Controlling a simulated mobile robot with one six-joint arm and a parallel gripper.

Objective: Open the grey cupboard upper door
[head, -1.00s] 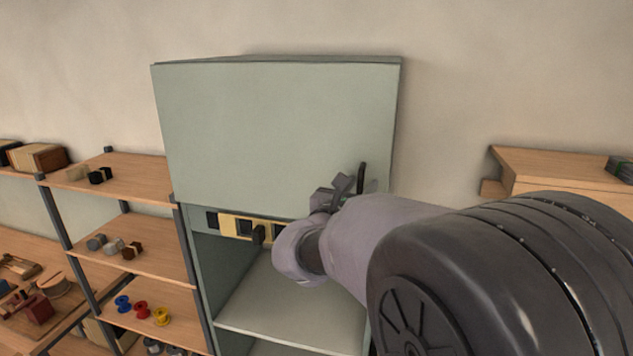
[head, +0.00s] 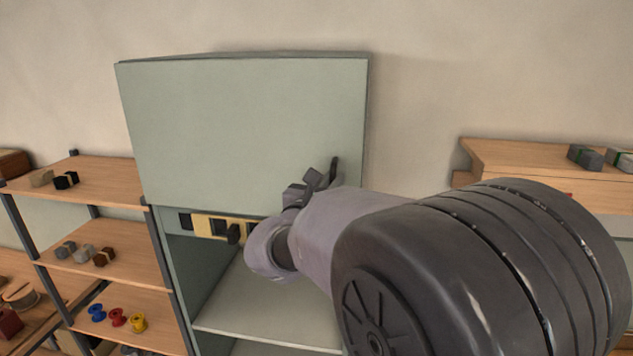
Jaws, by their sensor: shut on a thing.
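The grey cupboard's upper door (head: 240,130) is a pale grey-green panel across the top of the cupboard and looks closed or nearly so. Its dark upright handle (head: 334,170) is near the lower right corner. My gripper (head: 325,178) is at this handle and shut on it; my arm comes from the lower right and partly hides the fingers. Below the door the cupboard's open compartment (head: 255,300) shows a shelf.
A wooden shelf rack (head: 100,205) with small blocks and coloured spools stands close to the cupboard's left side. A yellow strip with dark blocks (head: 205,226) sits just under the door. A wooden shelf unit (head: 500,155) is at the right, with bare wall between.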

